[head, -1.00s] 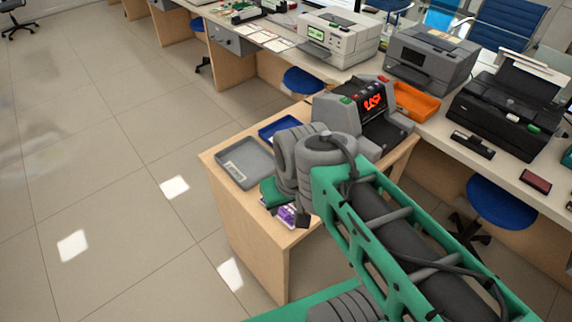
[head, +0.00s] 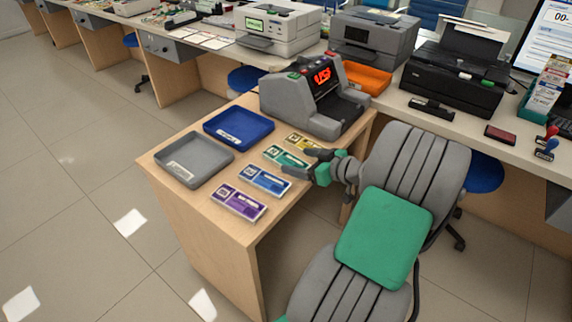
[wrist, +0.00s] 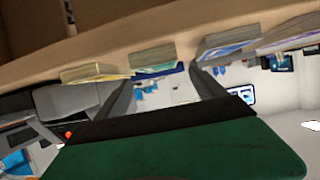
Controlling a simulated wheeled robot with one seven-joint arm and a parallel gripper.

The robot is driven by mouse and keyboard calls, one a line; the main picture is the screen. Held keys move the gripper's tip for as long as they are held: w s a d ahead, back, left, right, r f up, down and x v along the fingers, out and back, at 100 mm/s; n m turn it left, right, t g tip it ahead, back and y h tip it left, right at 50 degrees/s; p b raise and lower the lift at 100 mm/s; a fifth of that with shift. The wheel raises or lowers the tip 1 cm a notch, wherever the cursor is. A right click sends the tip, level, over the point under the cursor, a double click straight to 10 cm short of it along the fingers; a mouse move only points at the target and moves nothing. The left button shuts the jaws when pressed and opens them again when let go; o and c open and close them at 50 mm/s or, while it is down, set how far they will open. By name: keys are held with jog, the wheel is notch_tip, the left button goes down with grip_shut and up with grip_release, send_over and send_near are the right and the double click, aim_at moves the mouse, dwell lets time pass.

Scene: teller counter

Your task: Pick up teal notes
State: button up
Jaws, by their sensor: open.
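The teal notes (head: 284,157) lie flat as a banded stack on the small wooden table, between the yellow notes (head: 303,143) and the blue notes (head: 265,180). My gripper (head: 300,162) is open and empty at the right end of the teal stack, its fingers pointing left toward it. In the wrist view the teal notes (wrist: 155,68) show between and beyond the two fingertips. I cannot tell whether the fingers touch the stack. One finger partly covers the near end of the teal stack in the head view.
Purple notes (head: 238,203) lie at the front of the row. A grey tray (head: 217,152) and a blue tray (head: 268,124) sit to the left and behind. A grey counting machine (head: 283,101) stands behind the yellow notes. An orange tray (head: 372,80) lies on the counter.

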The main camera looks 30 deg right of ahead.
aim_at(286, 159)
jog(key=x, duration=0.5)
jog(key=shift+s+f, duration=0.15)
jog(key=shift+f, duration=0.1)
jog(key=c, duration=1.5)
